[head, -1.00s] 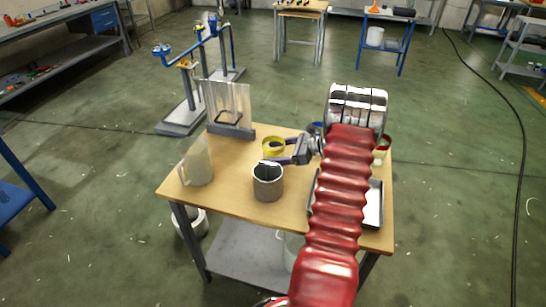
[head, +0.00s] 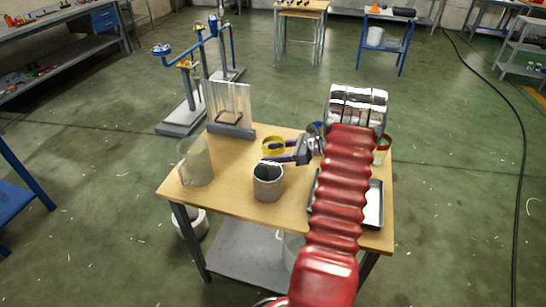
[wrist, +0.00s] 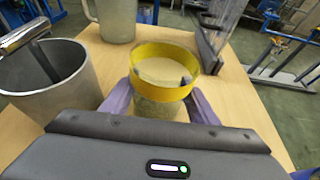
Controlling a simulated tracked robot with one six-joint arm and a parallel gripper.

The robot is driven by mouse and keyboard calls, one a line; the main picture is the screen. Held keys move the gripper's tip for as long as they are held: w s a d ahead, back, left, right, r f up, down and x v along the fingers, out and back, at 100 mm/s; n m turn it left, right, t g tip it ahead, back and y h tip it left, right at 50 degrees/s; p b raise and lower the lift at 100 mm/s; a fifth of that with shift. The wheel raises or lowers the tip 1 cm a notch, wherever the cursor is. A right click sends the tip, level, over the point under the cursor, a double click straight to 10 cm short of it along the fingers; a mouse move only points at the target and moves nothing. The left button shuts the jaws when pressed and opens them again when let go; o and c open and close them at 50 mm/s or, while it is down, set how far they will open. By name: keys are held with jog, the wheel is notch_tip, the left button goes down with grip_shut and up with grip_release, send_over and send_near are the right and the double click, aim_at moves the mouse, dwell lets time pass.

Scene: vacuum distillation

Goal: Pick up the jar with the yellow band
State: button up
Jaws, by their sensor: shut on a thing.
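The jar with the yellow band (wrist: 163,78) stands upright in the wrist view, with a pale top inside its yellow rim and a clear lower body. It also shows in the head view as a small yellow ring (head: 273,145) on the wooden table (head: 240,205). My gripper (wrist: 160,98) is shut on the jar, with one purple finger on each side of its body below the band. In the head view my gripper reaches it from the right. I cannot tell whether the jar's base touches the table.
A grey metal pot (wrist: 48,82) holding a metal tool stands close left of my gripper. A pale pitcher (head: 195,162) is at the table's left end. A clear panel stand (head: 230,105) rises behind the jar. A tray (head: 373,203) and a red-rimmed jar (head: 383,150) are on the right.

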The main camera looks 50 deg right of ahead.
jog(key=c, duration=0.4)
jog(key=shift+o, duration=0.2)
jog(key=shift+r, duration=0.1)
notch_tip(320, 180, up, 10)
jog(key=shift+s, duration=0.1)
dwell(0.7)
